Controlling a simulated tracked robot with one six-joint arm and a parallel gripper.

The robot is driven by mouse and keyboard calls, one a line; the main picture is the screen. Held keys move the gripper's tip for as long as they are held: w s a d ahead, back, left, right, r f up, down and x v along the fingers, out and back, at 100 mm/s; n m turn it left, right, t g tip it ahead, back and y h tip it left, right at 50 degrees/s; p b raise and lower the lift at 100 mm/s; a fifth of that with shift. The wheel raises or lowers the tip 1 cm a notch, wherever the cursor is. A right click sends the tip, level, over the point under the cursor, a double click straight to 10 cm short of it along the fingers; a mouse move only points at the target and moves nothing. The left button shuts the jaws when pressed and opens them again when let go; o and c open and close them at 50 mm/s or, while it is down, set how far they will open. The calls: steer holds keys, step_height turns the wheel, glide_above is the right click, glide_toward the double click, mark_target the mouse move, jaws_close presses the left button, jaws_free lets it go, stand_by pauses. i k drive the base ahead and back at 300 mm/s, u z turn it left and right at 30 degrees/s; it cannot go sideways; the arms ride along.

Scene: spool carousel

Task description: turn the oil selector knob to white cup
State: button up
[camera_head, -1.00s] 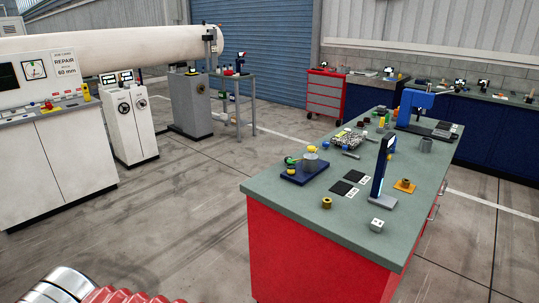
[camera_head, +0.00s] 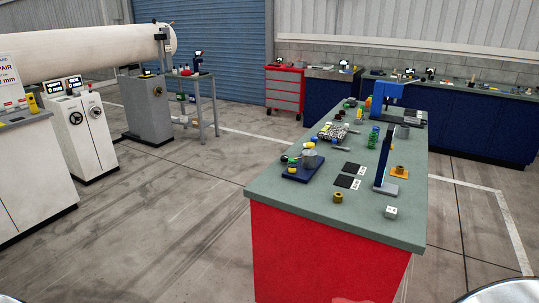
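I cannot make out an oil selector knob or a white cup with certainty at this distance. A white cabinet (camera_head: 84,140) at the left carries a dark round knob (camera_head: 75,118) and a second small round control (camera_head: 96,112). On the green-topped bench (camera_head: 270,190), a blue tray (camera_head: 291,177) holds a grey cylinder (camera_head: 310,161) and small yellow and green pieces. What these pieces are is too small to tell. My gripper is not in view.
The bench with its red front (camera_head: 320,255) stands close ahead. A red drawer cabinet (camera_head: 286,90), a grey stand (camera_head: 147,108) and a small shelf table (camera_head: 200,105) are farther back. The concrete floor (camera_head: 170,220) left of the bench is clear.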

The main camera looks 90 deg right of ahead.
mark_target(284, 158)
steer(key=i, duration=1.1)
steer(key=z, duration=3.05)
steer(key=i, duration=0.1)
steer(key=z, duration=0.35)
